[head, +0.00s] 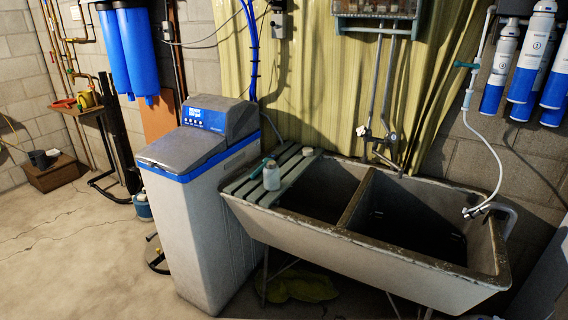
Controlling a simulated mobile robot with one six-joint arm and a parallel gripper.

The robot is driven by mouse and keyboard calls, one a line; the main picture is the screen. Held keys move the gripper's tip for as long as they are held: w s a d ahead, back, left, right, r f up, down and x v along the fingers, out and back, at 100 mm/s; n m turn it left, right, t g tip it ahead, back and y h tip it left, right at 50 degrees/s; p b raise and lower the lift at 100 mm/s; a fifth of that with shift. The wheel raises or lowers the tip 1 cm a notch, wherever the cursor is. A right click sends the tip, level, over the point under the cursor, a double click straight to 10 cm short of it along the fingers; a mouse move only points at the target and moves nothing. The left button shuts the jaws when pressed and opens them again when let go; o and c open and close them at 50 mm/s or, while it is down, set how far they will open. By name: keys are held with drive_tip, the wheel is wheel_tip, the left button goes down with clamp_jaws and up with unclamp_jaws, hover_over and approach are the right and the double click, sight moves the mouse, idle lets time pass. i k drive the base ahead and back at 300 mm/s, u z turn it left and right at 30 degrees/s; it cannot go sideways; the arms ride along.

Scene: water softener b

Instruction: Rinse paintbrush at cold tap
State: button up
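In the head view, a double-basin stone sink (372,246) stands right of centre. A tap (377,141) with two handles is on pipes at the wall behind the sink divider; I cannot tell which handle is cold, or whether water runs. A slatted grey-green board (239,189) lies across the sink's left end. A teal stick-like thing (259,168) is beside or in the jar and may be the paintbrush; no bristles can be made out. My gripper is not in view.
A water softener (199,208) with a blue-trimmed lid stands close left of the sink. A small round thing (308,152) is on the board's back end. A white hose (490,150) hangs to the sink's right rim. Open concrete floor (75,255) lies at left.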

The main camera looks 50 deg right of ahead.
sight(392, 137)
drive_tip(key=u, duration=0.9)
drive_tip(key=k, duration=0.1)
drive_tip(key=z, duration=2.45)
drive_tip(key=k, duration=0.9)
drive_tip(key=u, duration=0.1)
drive_tip(key=i, duration=0.8)
drive_tip(key=u, duration=0.05)
